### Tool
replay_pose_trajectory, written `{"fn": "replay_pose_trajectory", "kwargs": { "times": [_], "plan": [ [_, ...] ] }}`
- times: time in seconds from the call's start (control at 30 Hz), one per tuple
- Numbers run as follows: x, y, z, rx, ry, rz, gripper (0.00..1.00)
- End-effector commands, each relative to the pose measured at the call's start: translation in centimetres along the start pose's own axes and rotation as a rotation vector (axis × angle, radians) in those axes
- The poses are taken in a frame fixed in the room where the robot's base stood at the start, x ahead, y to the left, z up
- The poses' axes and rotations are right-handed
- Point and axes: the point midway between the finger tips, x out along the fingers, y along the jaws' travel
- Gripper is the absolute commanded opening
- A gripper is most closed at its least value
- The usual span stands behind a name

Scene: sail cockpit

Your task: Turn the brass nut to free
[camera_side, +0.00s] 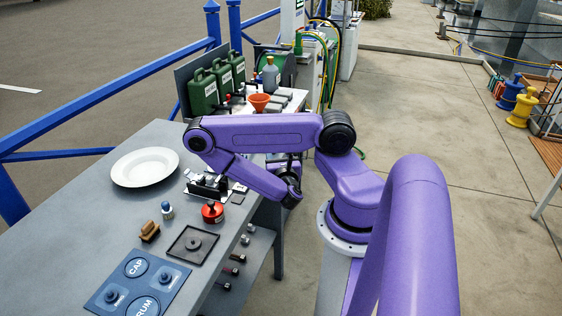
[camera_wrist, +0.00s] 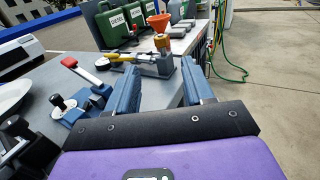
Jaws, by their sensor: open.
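In the wrist view, the brass nut (camera_wrist: 160,42) is a small gold-coloured piece on top of a grey fixture (camera_wrist: 163,66) on the bench. A yellow-handled tool (camera_wrist: 125,57) lies just left of it. My gripper (camera_wrist: 160,68) is open, its two blue fingers wide apart. The nut shows beyond the fingertips, roughly in line with the gap, and nothing is held. In the side view my purple arm covers that part of the bench, so the nut cannot be made out there and my gripper is mostly hidden.
A red-handled lever (camera_wrist: 84,76) and a black knob (camera_wrist: 58,102) stand left of my fingers. Green diesel cans (camera_side: 203,92) and an orange funnel (camera_side: 259,102) are at the back.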

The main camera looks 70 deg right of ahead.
Motion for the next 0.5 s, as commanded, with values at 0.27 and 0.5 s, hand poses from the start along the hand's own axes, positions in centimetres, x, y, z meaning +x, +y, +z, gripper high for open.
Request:
{"fn": "replay_pose_trajectory", "kwargs": {
  "times": [0.27,0.5],
  "plan": [
    [-1.5,0.1,0.1,0.001,-0.002,0.004,0.52],
    [-2.9,0.1,0.0,0.0,-0.002,0.003,0.52]
  ]
}}
